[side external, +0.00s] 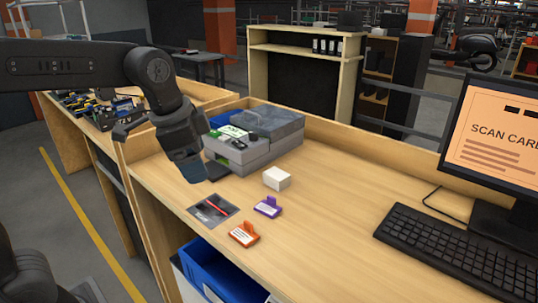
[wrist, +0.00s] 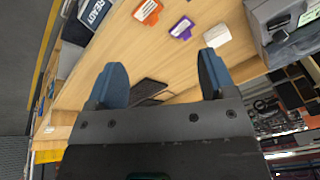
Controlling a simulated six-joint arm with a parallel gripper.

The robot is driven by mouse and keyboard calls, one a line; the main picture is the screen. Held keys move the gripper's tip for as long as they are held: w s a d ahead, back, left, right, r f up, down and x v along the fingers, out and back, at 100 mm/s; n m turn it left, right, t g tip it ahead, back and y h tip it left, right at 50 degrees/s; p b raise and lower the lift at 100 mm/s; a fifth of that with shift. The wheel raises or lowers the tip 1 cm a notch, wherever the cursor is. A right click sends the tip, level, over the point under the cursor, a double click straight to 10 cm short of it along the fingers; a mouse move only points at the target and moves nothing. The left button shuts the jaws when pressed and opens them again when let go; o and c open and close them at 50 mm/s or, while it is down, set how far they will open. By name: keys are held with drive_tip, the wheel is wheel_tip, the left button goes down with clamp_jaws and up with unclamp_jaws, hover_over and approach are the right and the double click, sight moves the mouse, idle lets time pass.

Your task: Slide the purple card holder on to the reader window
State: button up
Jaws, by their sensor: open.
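The purple card holder (side external: 268,207) stands on the wooden bench top, right of the reader window (side external: 212,209), a dark square with a red line, and clear of it. My gripper (side external: 202,174) is open and empty, above the bench on the left, behind the window. In the wrist view my open fingers (wrist: 162,80) show with nothing held between them. The purple holder (wrist: 181,28) lies beyond the fingertips there.
An orange card holder (side external: 244,234) stands in front of the purple one. A white box (side external: 277,178) stands behind it, near the grey machine (side external: 254,148). A keyboard (side external: 458,248) and monitor (side external: 500,135) occupy the right. Bare bench top lies between purple holder and keyboard.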

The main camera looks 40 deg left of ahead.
sight(217, 208)
drive_tip(key=w+d+f+m+g, duration=0.1)
drive_tip(key=w+f+m, duration=0.1)
drive_tip(key=w+m, duration=0.3)
drive_tip(key=w+d+f+m+g, duration=0.1)
drive_tip(key=w+m, duration=0.4)
drive_tip(key=w, duration=0.7)
wheel_tip(217, 208, down, 2)
drive_tip(key=shift+w+d+f+g, duration=0.2)
drive_tip(key=shift+d+f+g, duration=0.05)
drive_tip(key=shift+g, duration=0.45)
wheel_tip(217, 208, down, 14)
drive_tip(key=shift+r, duration=0.1)
drive_tip(key=c, duration=1)
drive_tip(key=shift+s+a, duration=1.4)
drive_tip(key=shift+a, duration=0.35)
drive_tip(key=shift+s+a, duration=1.45)
drive_tip(key=shift+a, duration=0.25)
drive_tip(key=shift+s+a, duration=1.4)
drive_tip(key=shift+a, duration=0.35)
